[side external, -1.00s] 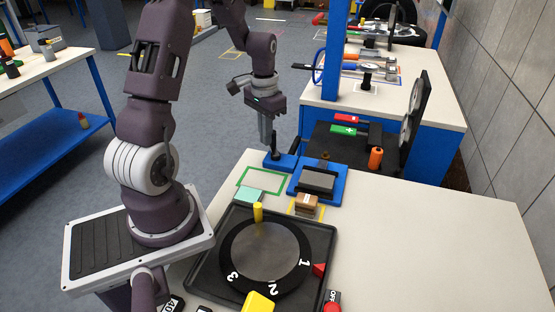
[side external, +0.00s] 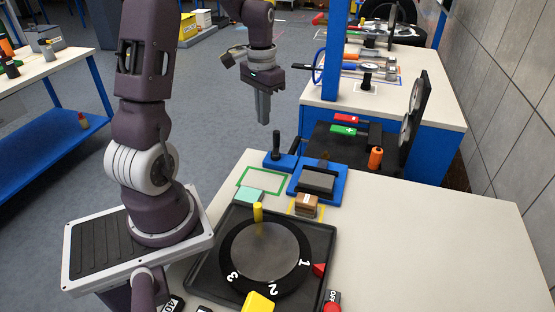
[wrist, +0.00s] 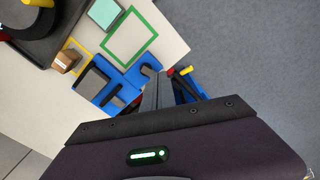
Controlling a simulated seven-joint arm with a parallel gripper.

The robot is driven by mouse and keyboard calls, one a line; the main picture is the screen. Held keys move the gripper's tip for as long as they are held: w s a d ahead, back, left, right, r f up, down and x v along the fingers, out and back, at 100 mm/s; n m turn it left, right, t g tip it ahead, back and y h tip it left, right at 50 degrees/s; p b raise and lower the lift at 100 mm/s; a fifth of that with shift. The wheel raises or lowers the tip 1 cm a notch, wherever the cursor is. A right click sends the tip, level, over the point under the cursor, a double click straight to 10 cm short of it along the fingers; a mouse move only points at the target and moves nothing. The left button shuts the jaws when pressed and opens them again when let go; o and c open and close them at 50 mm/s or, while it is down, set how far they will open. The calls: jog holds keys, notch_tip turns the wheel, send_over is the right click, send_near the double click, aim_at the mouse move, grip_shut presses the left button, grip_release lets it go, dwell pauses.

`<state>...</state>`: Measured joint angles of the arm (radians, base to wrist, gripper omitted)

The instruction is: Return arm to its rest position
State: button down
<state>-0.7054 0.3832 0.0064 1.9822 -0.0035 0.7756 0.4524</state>
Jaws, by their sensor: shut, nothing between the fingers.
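My gripper (side external: 263,121) is shut and empty, pointing down, raised above and behind the blue sliding jack (side external: 318,194). It is apart from the jack and its black upright handle (side external: 276,146). In the wrist view my gripper (wrist: 151,78) shows shut in front of the jack (wrist: 129,76). The jack has a grey plate on top. A brown block (side external: 306,202) sits at the jack's near side, on a yellow outline. A mint-green block (side external: 249,194) lies to the left of the jack, near a green outline (side external: 240,179).
A black tray with a numbered dial (side external: 265,250) and a yellow peg (side external: 258,212) fills the table's front. Another bench with tools and a blue post (side external: 335,50) stands behind. The white table (side external: 430,240) is bare at right. Open floor lies behind my gripper.

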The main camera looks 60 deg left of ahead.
jog(key=shift+r, duration=0.75)
jog(key=s+d+r+m+t, duration=0.1)
jog(key=s+d+r, duration=0.1)
jog(key=d+r, duration=0.3)
jog(key=s+d+r+t+y, duration=0.1)
jog(key=s+d+r, duration=0.1)
jog(key=d, duration=0.4)
jog(key=s+d+r+m+t, duration=0.1)
jog(key=s+d+r, duration=0.1)
jog(key=d+r, duration=0.3)
jog(key=s+d+m+t+h, duration=0.1)
jog(key=s+d+t, duration=0.1)
jog(key=s+d, duration=0.5)
jog(key=shift+s+d+f+t, duration=0.2)
jog(key=shift+s+f+t, duration=0.15)
jog(key=shift+s, duration=0.3)
